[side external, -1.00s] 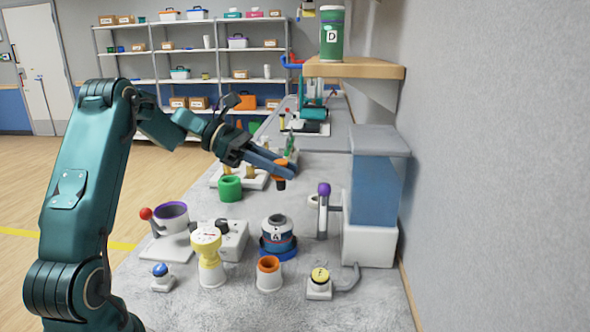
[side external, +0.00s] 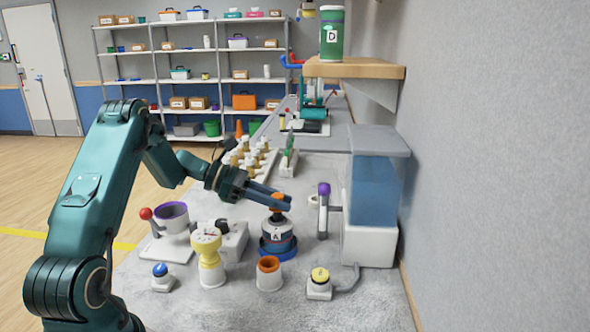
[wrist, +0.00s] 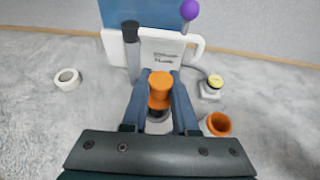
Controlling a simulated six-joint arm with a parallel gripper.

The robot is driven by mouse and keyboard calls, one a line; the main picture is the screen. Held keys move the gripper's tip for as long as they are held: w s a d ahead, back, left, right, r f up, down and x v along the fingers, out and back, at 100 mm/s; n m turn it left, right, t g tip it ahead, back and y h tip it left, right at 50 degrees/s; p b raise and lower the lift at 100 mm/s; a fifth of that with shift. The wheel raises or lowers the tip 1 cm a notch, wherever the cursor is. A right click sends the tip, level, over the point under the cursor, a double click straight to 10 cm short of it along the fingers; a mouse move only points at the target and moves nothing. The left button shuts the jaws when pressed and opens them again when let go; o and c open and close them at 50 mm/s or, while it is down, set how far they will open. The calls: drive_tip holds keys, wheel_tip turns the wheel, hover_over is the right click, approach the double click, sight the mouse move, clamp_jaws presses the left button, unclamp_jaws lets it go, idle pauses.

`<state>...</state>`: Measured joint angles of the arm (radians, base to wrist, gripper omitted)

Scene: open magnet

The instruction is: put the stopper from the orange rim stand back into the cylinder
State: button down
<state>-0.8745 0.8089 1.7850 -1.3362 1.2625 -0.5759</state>
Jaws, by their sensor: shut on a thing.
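My gripper (side external: 284,203) is shut on the orange stopper (wrist: 160,84), which has a dark lower part. The stopper is upright, directly over the mouth of the cylinder (side external: 278,236), a dark and white vessel labelled A in a blue base ring. The stopper's lower end is at or very near the mouth; I cannot tell whether it has entered. In the wrist view the stopper and fingers hide most of the cylinder. The orange rim stand (side external: 269,274), white with an orange ring, stands empty in front; it also shows in the wrist view (wrist: 219,124).
A blue tank on a white base (side external: 370,240) and a purple-topped lever (side external: 323,207) stand close on the right. A yellow button (side external: 319,277), a yellow-white funnel piece (side external: 208,250) and a purple-rimmed cup (side external: 172,215) stand around.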

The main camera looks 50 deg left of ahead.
drive_tip(key=shift+f, duration=1.2)
drive_tip(key=c, duration=0.7)
unclamp_jaws()
drive_tip(key=shift+f, duration=0.1)
